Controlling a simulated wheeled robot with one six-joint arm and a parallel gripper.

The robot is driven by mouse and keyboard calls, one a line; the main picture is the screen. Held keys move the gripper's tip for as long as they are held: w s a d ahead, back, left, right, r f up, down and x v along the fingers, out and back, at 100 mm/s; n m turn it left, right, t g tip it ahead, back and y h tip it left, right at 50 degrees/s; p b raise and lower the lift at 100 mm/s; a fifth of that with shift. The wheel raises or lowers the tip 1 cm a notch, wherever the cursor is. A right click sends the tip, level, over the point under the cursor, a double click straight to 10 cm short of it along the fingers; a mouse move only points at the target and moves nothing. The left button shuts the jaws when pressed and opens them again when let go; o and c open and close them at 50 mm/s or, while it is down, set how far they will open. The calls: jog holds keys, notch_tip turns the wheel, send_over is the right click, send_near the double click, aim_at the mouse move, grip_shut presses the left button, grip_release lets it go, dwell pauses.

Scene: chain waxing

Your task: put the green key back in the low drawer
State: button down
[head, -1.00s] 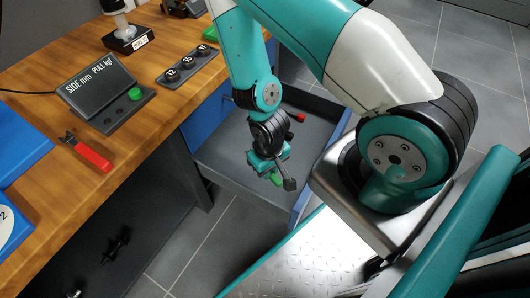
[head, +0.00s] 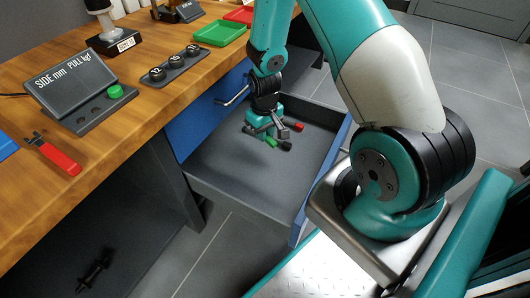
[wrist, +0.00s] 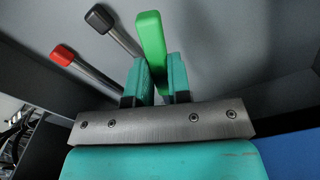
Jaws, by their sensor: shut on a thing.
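The green key (head: 271,142) is between the fingers of my gripper (head: 267,130). Its green handle (wrist: 151,42) stands up between the two teal fingers in the wrist view, where the rest of it is hidden. My gripper is shut on it, inside the outline of the open grey low drawer (head: 235,178). I cannot tell whether the key touches the drawer floor. A red-ended key (head: 298,127) lies in the drawer; it also shows in the wrist view (wrist: 63,56), left of a dark-ended key (wrist: 100,18). Both are left of the green handle there.
A blue panel with a bar handle (head: 234,96) is above the drawer's left side. The wooden bench (head: 130,130) holds a display box (head: 75,75), a three-knob block (head: 175,67), red-handled pliers (head: 57,158) and a green tray (head: 218,33). The drawer's near floor is clear.

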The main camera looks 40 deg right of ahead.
aim_at(265, 154)
jog(key=shift+s+a+f+b, duration=0.1)
jog(key=shift+f+b, duration=0.75)
jog(key=shift+f, duration=0.85)
jog(key=shift+s+a+f+b, duration=0.1)
jog(key=shift+f+b, duration=0.7)
jog(key=shift+f, duration=0.9)
jog(key=shift+f, duration=0.15)
jog(key=c, duration=1.1)
grip_release()
jog(key=shift+o, duration=0.2)
